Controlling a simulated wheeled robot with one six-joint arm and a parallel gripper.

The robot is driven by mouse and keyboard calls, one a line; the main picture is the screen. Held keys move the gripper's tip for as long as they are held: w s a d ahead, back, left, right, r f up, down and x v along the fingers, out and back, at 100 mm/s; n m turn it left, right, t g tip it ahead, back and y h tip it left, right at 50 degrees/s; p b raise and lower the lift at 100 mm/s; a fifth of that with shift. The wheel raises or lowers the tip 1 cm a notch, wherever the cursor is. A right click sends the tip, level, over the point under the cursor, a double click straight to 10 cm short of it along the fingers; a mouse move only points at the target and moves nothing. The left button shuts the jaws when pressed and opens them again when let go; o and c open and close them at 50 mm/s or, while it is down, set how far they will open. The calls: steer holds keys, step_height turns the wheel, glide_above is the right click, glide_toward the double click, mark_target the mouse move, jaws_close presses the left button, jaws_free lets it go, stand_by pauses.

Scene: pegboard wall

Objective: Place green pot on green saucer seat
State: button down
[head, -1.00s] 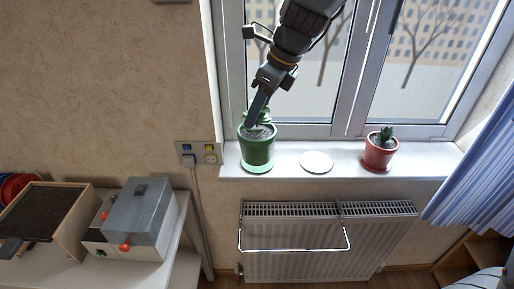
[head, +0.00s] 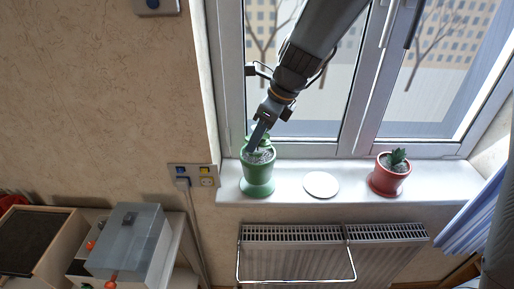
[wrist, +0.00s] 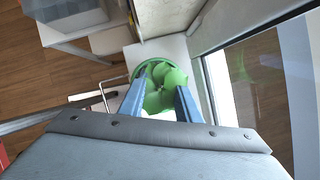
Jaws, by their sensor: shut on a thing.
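The green pot (head: 258,168) with a green plant is at the left end of the windowsill, upright, over the green saucer (head: 257,190). I cannot tell whether its base touches the saucer or hangs just above it. My gripper (head: 252,149) reaches down from above and is shut on the pot at its upper edge. In the wrist view my two blue-grey fingers (wrist: 160,97) are on either side of the green plant (wrist: 170,88), with the green rim (wrist: 145,69) showing behind. The fingers' contact with the pot is partly hidden by leaves.
A white saucer (head: 321,184) lies empty in the middle of the sill (head: 345,186). A red pot (head: 389,176) with a plant stands on the right. The window is close behind; a radiator (head: 295,255) is below. A socket (head: 194,176) is left of the sill.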

mark_target(257, 148)
steer(key=shift+f, duration=1.85)
steer(key=c, duration=1.3)
jaws_free()
steer(key=shift+d+r, duration=0.1)
steer(key=shift+r, duration=0.3)
steer(key=b+v, duration=0.2)
steer(key=v, duration=0.9)
steer(key=shift+r, duration=0.2)
